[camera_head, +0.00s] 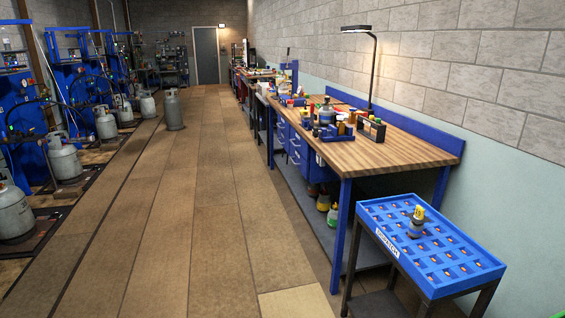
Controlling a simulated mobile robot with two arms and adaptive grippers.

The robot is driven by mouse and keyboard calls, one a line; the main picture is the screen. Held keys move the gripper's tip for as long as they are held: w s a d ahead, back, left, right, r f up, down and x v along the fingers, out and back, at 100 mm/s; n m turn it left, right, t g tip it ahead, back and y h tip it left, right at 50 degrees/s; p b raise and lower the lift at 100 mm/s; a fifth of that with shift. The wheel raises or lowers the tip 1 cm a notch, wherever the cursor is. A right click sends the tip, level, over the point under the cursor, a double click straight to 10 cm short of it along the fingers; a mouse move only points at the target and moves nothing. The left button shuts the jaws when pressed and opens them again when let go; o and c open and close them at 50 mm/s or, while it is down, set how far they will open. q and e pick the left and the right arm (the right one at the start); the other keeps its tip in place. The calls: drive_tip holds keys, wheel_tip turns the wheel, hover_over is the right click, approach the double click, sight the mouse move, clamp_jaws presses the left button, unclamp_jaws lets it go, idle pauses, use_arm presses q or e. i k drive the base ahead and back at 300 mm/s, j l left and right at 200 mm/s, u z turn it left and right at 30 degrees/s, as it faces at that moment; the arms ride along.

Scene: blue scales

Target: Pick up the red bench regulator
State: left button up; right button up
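A long wooden-topped workbench (390,150) with blue legs runs along the right wall. Several small items crowd its far part, with some small red spots (283,100) among them. They are too small for me to tell whether one is the red bench regulator. Neither of my grippers is in view.
A blue slotted tray on a dark stand (455,285) is at the lower right, with a yellow-topped grey item (416,222) on it. Grey gas cylinders (64,160) line the left side; one (173,110) stands on the floor. The central wooden floor (200,200) is clear.

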sight(290, 102)
drive_tip(key=i+u, duration=0.1)
drive_tip(key=i, duration=1.75)
drive_tip(key=i+z, duration=0.2)
drive_tip(key=i, duration=0.35)
drive_tip(key=i+j+z, duration=0.2)
drive_tip(key=i, duration=0.3)
drive_tip(key=i+j+z, duration=0.2)
drive_tip(key=i, duration=0.3)
drive_tip(key=i+j+z, duration=0.2)
drive_tip(key=z, duration=0.15)
drive_tip(key=i+j+z, duration=0.15)
drive_tip(key=j+z, duration=0.15)
drive_tip(key=i+j+z, duration=0.15)
drive_tip(key=j+z, duration=0.2)
drive_tip(key=i+j+z, duration=0.1)
drive_tip(key=j, duration=0.55)
drive_tip(key=i+j+z, duration=0.1)
drive_tip(key=j, duration=0.6)
drive_tip(key=i+j, duration=0.2)
drive_tip(key=j, duration=0.45)
drive_tip(key=i+j+z, duration=0.15)
drive_tip(key=j, duration=0.55)
